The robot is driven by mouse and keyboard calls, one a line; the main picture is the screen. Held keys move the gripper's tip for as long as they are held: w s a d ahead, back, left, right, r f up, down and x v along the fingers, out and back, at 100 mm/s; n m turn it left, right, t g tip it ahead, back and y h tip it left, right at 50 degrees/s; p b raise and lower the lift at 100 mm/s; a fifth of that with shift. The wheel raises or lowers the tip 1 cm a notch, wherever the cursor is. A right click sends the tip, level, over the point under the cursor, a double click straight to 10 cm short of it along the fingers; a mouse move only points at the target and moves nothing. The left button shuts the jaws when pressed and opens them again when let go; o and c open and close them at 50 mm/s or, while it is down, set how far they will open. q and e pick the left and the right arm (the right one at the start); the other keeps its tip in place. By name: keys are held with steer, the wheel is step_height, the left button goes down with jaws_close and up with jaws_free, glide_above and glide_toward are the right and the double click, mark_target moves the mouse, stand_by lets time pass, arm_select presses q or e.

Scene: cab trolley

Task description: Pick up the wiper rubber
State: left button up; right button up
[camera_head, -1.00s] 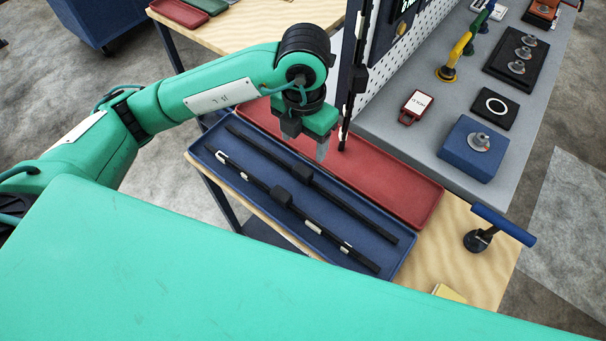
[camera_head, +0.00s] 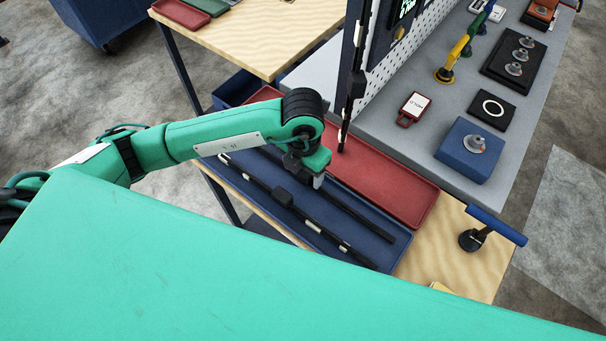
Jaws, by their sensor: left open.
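Two long black wiper strips lie side by side in a blue tray (camera_head: 398,249). The nearer strip (camera_head: 330,237) has white pieces along it and a black block at its middle. The farther strip (camera_head: 365,219) is plainer, and my left gripper and forearm hide its middle and part of its left side. I cannot tell which strip counts as the wiper rubber. My left gripper (camera_head: 318,182) is open and low over the farther strip, pointing down; contact cannot be made out. My right gripper is out of view.
A red tray (camera_head: 395,187) lies empty beside the blue one. A pegboard wall (camera_head: 402,52) and a grey bench (camera_head: 415,150) rise behind it. A blue-handled tool (camera_head: 497,225) stands on the wood at right. My green body covers the foreground.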

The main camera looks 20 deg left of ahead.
arm_select(q)
steer(key=shift+c, duration=0.4)
steer(key=c, duration=1.1)
